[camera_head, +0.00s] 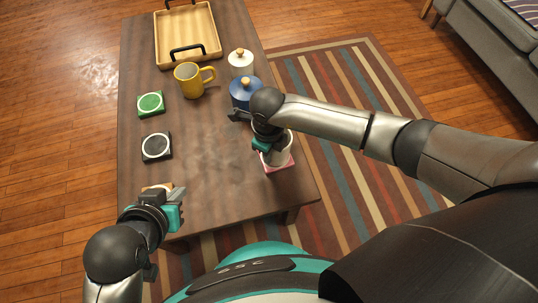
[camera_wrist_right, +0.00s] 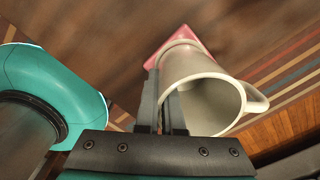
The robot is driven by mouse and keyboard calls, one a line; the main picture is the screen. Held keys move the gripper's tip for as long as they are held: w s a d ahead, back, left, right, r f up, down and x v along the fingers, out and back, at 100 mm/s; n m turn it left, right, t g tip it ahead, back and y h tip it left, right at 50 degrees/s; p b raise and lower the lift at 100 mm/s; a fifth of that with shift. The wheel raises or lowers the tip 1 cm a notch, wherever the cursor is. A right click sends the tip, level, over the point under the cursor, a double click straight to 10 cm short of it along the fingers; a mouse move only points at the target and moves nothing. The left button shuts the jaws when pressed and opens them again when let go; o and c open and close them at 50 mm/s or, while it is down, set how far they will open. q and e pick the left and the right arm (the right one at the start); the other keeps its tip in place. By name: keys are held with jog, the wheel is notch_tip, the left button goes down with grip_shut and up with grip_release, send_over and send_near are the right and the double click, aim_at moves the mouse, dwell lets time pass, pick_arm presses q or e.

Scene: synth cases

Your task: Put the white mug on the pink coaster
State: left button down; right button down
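The white mug (camera_head: 281,150) is upright over the pink coaster (camera_head: 279,167) near the right edge of the table. In the right wrist view the mug (camera_wrist_right: 203,98) shows its open top and handle, and the pink coaster (camera_wrist_right: 168,46) lies under its base. I cannot tell whether the base touches the coaster. My right gripper (camera_head: 264,147) is at the mug's rim. In the right wrist view its fingers (camera_wrist_right: 163,108) pinch the mug's wall. My left gripper (camera_head: 178,192) is above the table's near left corner, away from the mug; its finger opening is unclear.
A blue lidded jar (camera_head: 243,93), a white lidded jar (camera_head: 240,64) and a yellow mug (camera_head: 188,80) stand further back. A green coaster (camera_head: 151,103) and black coaster (camera_head: 156,147) lie at left. A wooden tray (camera_head: 160,48) is at the back. The table's middle (camera_head: 205,150) is clear.

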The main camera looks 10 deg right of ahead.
pick_arm(q)
jog(key=shift+w+d, duration=0.25)
pick_arm(e)
jog(key=shift+f, duration=0.2)
jog(key=shift+f, duration=0.15)
jog(key=c, duration=1)
grip_release()
jog(key=shift+c, duration=0.2)
pick_arm(q)
jog(key=shift+w+d+t, duration=0.15)
jog(key=shift+d+t, duration=0.05)
jog(key=shift+t, duration=0.2)
